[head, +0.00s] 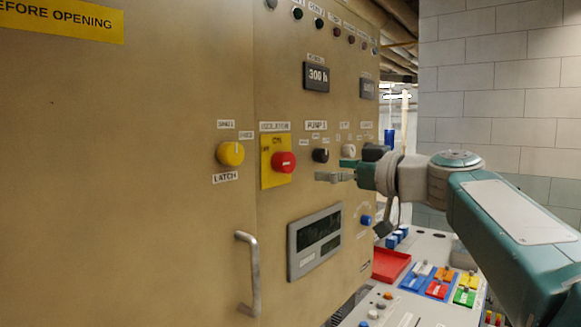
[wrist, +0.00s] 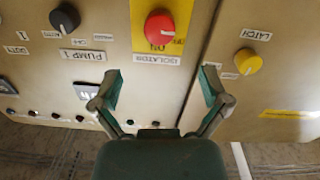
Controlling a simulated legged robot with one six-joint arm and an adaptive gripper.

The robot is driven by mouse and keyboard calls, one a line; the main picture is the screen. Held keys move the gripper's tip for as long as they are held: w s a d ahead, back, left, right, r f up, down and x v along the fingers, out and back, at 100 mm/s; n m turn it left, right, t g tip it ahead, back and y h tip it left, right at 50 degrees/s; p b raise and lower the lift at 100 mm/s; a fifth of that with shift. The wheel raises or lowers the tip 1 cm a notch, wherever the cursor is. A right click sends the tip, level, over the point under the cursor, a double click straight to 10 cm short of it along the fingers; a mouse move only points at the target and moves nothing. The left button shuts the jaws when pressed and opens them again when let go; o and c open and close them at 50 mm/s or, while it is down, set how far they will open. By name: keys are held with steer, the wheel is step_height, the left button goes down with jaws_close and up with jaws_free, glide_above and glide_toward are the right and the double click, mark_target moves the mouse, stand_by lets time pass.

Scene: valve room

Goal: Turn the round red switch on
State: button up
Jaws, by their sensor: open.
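The round red switch (head: 283,162) sits on a yellow plate (head: 268,178) on the tan cabinet panel, under an "ISOLATOR" label. In the wrist view the red switch (wrist: 161,27) is near the top centre, upside down, with "ON" on the yellow plate next to it. A small pale mark shows on its face. My gripper (head: 335,170) is to the right of the red switch in the head view, apart from it. In the wrist view my gripper (wrist: 160,83) is open and empty, with its fingers spread to either side below the switch.
A yellow LATCH knob (head: 230,153) is left of the switch and a black PUMP 1 knob (head: 320,155) is right of it. A metal door handle (head: 250,273) projects lower left. A display (head: 315,241) lies below. A console with a red tray (head: 391,264) stands lower right.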

mark_target(290, 162)
steer(key=x, duration=1)
steer(key=shift+w+r, duration=0.15)
steer(key=shift+r, duration=0.1)
steer(key=shift+w+a, duration=0.1)
steer(key=shift+a, duration=0.3)
steer(key=shift+d, duration=0.2)
steer(key=c, duration=1.1)
